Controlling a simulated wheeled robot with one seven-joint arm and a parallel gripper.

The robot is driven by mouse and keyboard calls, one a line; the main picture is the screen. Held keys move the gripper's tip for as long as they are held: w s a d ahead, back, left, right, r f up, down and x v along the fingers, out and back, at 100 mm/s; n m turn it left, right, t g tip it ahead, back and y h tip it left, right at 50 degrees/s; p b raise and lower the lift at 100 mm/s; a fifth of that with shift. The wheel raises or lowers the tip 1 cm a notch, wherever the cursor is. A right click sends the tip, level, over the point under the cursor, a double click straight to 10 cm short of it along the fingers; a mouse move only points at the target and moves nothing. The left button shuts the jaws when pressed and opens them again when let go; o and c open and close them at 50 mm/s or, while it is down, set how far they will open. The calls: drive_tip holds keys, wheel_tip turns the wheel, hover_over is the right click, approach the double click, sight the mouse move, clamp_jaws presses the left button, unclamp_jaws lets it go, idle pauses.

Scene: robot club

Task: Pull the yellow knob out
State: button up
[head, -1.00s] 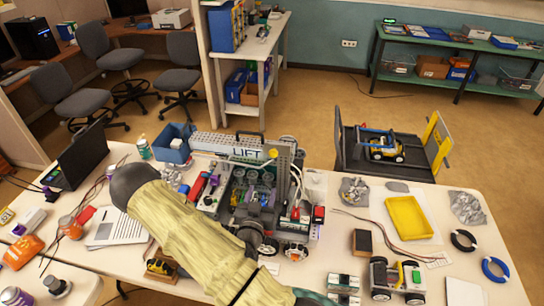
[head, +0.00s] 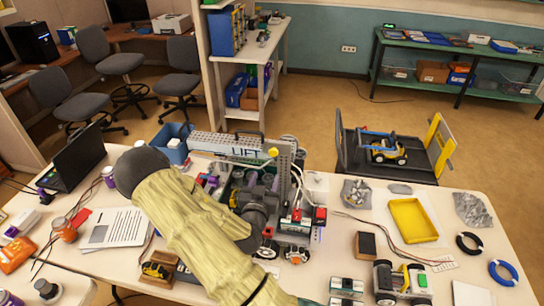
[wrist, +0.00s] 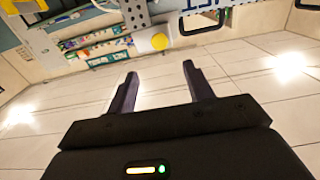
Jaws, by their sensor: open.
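The yellow knob (wrist: 159,41) shows in the wrist view as a round yellow end on a pale block, beside a grey perforated bar. In the head view the yellow knob (head: 272,152) is at the top of the grey robot labelled LIFT (head: 245,152), by its perforated upright. My gripper (wrist: 160,70) is open and empty in the wrist view. Its two dark fingers point toward the knob, one on either side of its line, and their tips appear just below it, apart from it. In the head view my arm hides part of the robot, and the fingers cannot be made out.
The LIFT robot stands on a crowded white table. A yellow tray (head: 413,220), a small wheeled robot (head: 400,283), wires and tape rolls (head: 503,272) lie to the right. A laptop (head: 80,157) and papers (head: 114,228) lie to the left. A cart (head: 385,155) stands behind.

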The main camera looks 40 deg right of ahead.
sight(273, 153)
drive_tip(key=p+x, duration=0.4)
drive_tip(key=x, duration=0.8)
drive_tip(key=shift+p, duration=0.4)
clamp_jaws()
